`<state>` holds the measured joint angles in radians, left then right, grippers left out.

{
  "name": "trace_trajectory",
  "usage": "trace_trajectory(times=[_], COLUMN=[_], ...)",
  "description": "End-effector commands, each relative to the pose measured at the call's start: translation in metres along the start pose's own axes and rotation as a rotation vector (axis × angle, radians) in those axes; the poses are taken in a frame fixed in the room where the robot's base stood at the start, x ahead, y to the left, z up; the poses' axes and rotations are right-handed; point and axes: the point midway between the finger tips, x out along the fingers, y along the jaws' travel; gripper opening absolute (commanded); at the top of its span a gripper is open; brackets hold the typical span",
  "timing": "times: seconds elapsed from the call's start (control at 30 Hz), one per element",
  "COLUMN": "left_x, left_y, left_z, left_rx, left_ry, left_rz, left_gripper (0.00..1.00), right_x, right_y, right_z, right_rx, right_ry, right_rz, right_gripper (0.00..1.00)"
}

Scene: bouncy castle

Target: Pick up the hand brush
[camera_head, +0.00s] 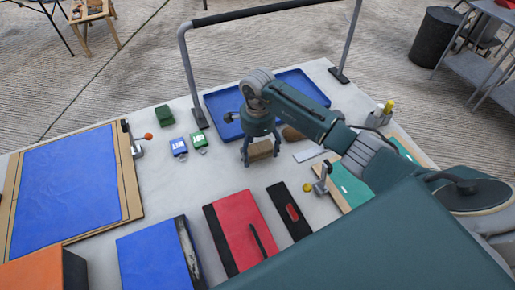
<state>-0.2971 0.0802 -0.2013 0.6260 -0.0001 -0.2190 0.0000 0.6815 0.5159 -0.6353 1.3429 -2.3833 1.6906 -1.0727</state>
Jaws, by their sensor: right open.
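A brown, block-like thing that looks like the hand brush (262,151) lies on the light grey table top near its middle. My right gripper (261,154) points down over it, open, with one finger at each side of it. I cannot tell whether the fingers touch it. A second brown piece (292,133) shows just right of the gripper, partly hidden by my arm; I cannot tell whether it belongs to the brush. My left gripper is not in view.
A blue tray (308,84) lies behind the gripper, under a metal rail (187,75). Small blue (179,147) and green (199,140) boxes stand left. A red case (232,222) and a blue case (150,258) lie in front. A blue panel (65,190) fills the left.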

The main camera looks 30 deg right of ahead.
Motion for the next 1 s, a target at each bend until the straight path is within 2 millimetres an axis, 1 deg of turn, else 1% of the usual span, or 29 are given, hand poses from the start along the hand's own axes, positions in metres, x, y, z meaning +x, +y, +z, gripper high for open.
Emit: trace_trajectory(times=[0.1, 0.3, 0.33, 0.47, 0.5, 0.57, 0.6, 0.87, 1.0], left_x=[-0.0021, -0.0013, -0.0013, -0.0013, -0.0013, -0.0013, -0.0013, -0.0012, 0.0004], left_y=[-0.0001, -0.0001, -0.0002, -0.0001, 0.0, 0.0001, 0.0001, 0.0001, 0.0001], left_z=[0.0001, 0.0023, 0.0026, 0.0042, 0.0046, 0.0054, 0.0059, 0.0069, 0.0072], left_rx=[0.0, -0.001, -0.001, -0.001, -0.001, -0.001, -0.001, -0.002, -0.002], left_ry=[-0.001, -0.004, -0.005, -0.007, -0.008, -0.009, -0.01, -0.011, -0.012], left_rz=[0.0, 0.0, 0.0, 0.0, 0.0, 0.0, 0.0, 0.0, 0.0], left_gripper=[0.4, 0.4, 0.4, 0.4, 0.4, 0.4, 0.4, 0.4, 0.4], right_x=[0.008, 0.0091, 0.0091, 0.0089, 0.0089, 0.0089, 0.0089, 0.0077, 0.0007], right_y=[0.0005, 0.0001, 0.0001, 0.0001, 0.0001, 0.0001, 0.0001, -0.0003, -0.0012], right_z=[-0.0002, -0.0003, -0.0003, -0.0003, -0.0003, -0.0003, -0.0003, -0.0003, -0.0003], right_rx=[0.0, -0.001, -0.001, -0.001, -0.001, -0.001, -0.001, -0.001, -0.001], right_ry=[0.0, 0.001, 0.001, 0.001, 0.001, 0.001, 0.001, 0.001, 0.001], right_rz=[0.001, 0.0, 0.0, 0.0, 0.0, 0.0, 0.0, -0.001, -0.004], right_gripper=[0.78, 0.78, 0.76, 0.5, 0.42, 0.3, 0.27, 0.26, 0.26])
